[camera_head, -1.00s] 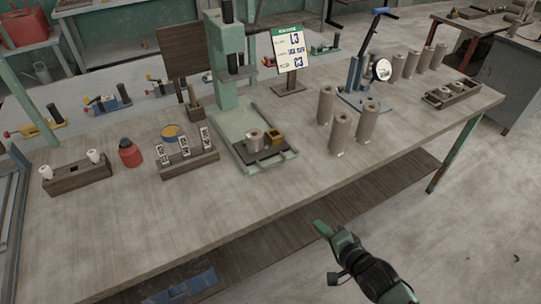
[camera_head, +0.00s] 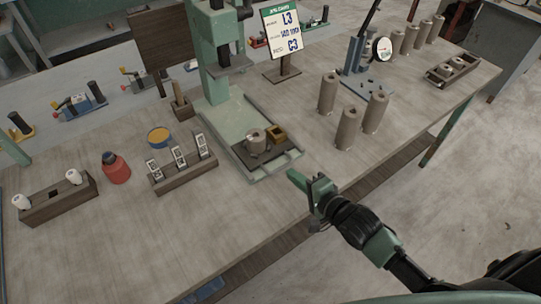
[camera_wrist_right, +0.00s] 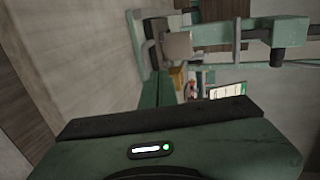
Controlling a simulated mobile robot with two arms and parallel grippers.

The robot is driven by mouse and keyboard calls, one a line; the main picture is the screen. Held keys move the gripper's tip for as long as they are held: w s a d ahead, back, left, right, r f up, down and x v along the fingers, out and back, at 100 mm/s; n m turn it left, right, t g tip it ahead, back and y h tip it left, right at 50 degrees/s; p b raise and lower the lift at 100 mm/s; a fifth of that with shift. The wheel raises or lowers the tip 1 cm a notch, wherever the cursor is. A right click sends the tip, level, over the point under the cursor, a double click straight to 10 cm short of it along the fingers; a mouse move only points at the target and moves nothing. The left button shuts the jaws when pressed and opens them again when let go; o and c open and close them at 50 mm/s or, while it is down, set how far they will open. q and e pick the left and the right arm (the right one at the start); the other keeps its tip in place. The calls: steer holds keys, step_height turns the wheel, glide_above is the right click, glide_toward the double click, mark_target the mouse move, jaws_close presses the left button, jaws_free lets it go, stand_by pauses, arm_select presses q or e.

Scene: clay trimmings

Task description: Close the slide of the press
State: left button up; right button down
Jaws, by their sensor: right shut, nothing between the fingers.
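The green press (camera_head: 208,50) stands on the workbench, its column upright behind its base tray. Its dark slide plate (camera_head: 270,157) lies out in front of the column, carrying a grey cylinder (camera_head: 256,141) and a small brass block (camera_head: 276,132). The press (camera_wrist_right: 262,33) and cylinder (camera_wrist_right: 177,45) also show sideways in the right wrist view. My right gripper (camera_head: 294,177) is shut and empty, just right of the tray's front corner and apart from it. Its green fingers (camera_wrist_right: 166,90) point toward the press in the wrist view. My left gripper is out of view.
Tall grey cylinders (camera_head: 348,127) stand right of the press, with a sign (camera_head: 281,30) and a blue dial stand (camera_head: 357,55) behind. A wooden tag holder (camera_head: 184,177) and red bottle (camera_head: 116,168) stand left. The bench front near the gripper is clear.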

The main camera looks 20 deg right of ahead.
mark_target(278, 168)
steer(key=shift+w+a, duration=0.2)
steer(key=shift+w, duration=0.3)
steer(key=x, duration=0.2)
steer(key=shift+w+a+p, duration=0.1)
steer(key=shift+w+p, duration=0.2)
steer(key=x, duration=0.4)
steer(key=shift+f, duration=0.2)
steer(key=shift+w+a+f, duration=0.2)
steer(key=shift+w, duration=0.25)
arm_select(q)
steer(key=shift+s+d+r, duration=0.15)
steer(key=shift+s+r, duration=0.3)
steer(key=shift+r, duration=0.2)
arm_select(e)
steer(key=shift+w, duration=0.1)
